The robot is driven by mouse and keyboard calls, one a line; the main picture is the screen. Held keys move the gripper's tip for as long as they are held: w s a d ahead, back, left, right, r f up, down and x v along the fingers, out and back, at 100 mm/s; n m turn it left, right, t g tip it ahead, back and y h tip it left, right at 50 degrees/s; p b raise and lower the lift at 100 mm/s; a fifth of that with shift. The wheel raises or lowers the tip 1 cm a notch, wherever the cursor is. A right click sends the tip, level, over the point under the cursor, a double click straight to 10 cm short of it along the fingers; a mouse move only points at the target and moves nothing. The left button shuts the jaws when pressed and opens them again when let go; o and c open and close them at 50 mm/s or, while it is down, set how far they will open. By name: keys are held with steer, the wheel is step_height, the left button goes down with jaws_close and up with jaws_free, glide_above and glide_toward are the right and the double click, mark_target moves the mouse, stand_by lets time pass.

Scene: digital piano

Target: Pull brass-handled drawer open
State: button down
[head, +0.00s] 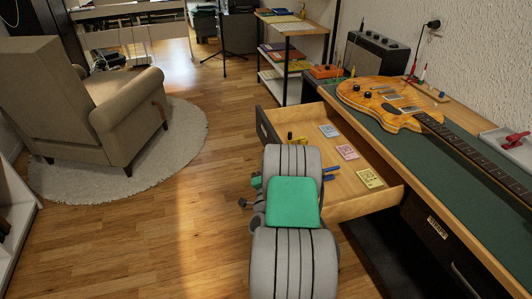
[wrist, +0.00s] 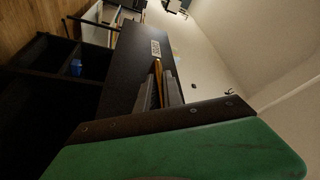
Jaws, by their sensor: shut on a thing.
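The drawer (head: 345,160) stands pulled out from the workbench (head: 438,160), with its light wooden inside showing. Its dark front (head: 265,128) shows at the left end in the head view; my arm covers the rest. In the wrist view the dark front (wrist: 133,65) carries a pale label (wrist: 155,48). The brass handle (wrist: 158,78) sits between the two grey fingers of my gripper (wrist: 160,92), which is shut on it. My gripper is hidden behind my arm in the head view.
Coloured packets (head: 347,152) and small tools lie in the drawer. A guitar (head: 385,98) lies on the green bench mat (head: 440,145). An armchair (head: 100,105) stands on a round rug (head: 185,125) at left. Wooden floor (head: 170,220) is clear between.

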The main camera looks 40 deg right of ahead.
steer(key=shift+a, duration=0.1)
steer(key=c, duration=1.8)
jaws_free()
steer(key=shift+o, duration=0.2)
steer(key=b+v, duration=0.1)
steer(key=v, duration=0.6)
steer(key=shift+s+a, duration=0.25)
steer(key=shift+a, duration=0.1)
steer(key=shift+f, duration=0.1)
